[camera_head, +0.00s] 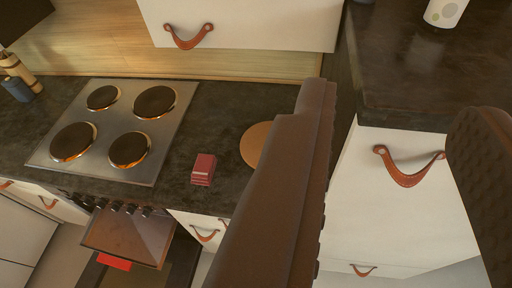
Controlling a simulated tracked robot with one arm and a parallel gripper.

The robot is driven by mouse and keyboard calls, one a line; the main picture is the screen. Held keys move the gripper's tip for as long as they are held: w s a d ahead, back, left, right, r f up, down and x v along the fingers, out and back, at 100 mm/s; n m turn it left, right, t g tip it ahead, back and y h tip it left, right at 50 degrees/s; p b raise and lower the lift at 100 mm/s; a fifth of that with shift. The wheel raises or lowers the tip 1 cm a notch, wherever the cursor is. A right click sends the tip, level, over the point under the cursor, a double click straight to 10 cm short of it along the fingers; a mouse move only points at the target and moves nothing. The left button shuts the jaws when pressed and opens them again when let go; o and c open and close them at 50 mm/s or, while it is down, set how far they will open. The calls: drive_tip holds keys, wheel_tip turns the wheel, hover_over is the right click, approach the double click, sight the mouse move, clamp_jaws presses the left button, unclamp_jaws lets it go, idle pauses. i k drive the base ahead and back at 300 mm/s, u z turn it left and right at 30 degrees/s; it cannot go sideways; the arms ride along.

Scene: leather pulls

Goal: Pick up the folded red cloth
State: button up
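A small red block-like stack (203,169), which looks like the folded red cloth, lies on the dark countertop (222,115) near its front edge, right of the stove. My gripper (399,100) is open, with its two brown fingers large in the foreground at the centre and right. A second flat red piece (114,262) shows low at the left, by the open oven door.
A stove top (117,130) with dark burners lies left of the cloth. A round wooden board (257,143) is right of it, partly hidden by my left finger. The oven door (128,236) hangs open below. A white spotted cup (445,12) stands at the upper right.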

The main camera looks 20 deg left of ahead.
sight(203, 174)
drive_tip(key=z, duration=0.25)
drive_tip(key=i, duration=1.1)
drive_tip(key=u, duration=0.3)
